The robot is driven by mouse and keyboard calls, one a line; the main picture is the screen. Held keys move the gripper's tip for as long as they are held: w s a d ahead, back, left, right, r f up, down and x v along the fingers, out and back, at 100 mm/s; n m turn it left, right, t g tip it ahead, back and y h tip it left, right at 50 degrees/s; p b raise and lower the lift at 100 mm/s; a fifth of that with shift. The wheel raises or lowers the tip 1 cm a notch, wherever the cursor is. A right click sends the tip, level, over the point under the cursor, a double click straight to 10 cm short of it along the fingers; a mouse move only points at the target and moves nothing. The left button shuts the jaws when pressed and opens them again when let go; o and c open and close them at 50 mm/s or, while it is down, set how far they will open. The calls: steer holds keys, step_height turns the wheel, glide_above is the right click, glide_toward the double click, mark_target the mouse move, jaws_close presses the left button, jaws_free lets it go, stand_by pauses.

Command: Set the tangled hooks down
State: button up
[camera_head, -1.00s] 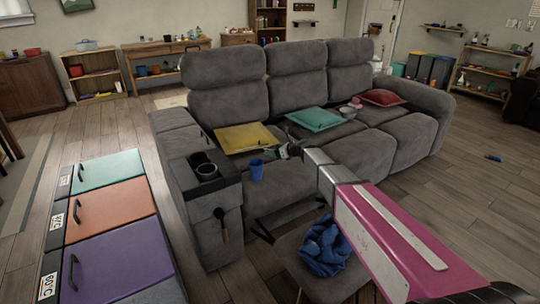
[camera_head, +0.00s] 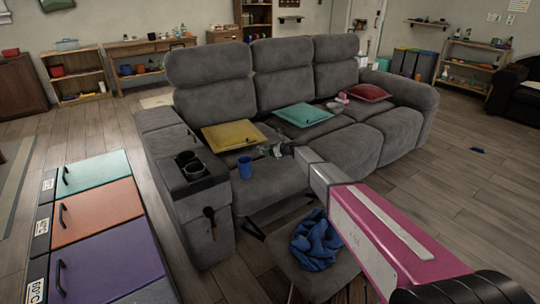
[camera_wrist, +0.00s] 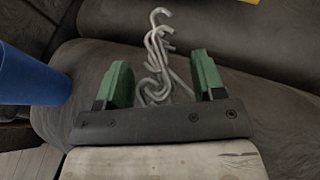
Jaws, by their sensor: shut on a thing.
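The tangled hooks (camera_wrist: 158,55) are a cluster of grey metal hooks between the green fingers of my gripper (camera_wrist: 163,78) in the wrist view. My gripper is shut on them, and some hooks stick out past the fingertips. In the head view my gripper (camera_head: 276,150) is small and over the front of the grey sofa's (camera_head: 262,182) left seat; the hooks are hard to make out there. The seat fabric lies behind the hooks in the wrist view. I cannot tell whether the hooks touch it.
A blue cup (camera_head: 245,167) stands on the seat just left of my gripper; it also shows in the wrist view (camera_wrist: 28,80). A blue cloth (camera_head: 315,240) rests on a footrest in front.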

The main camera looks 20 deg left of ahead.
steer(key=shift+f, duration=1.25)
steer(key=o, duration=1)
steer(key=shift+f, duration=0.1)
steer(key=shift+c, duration=0.2)
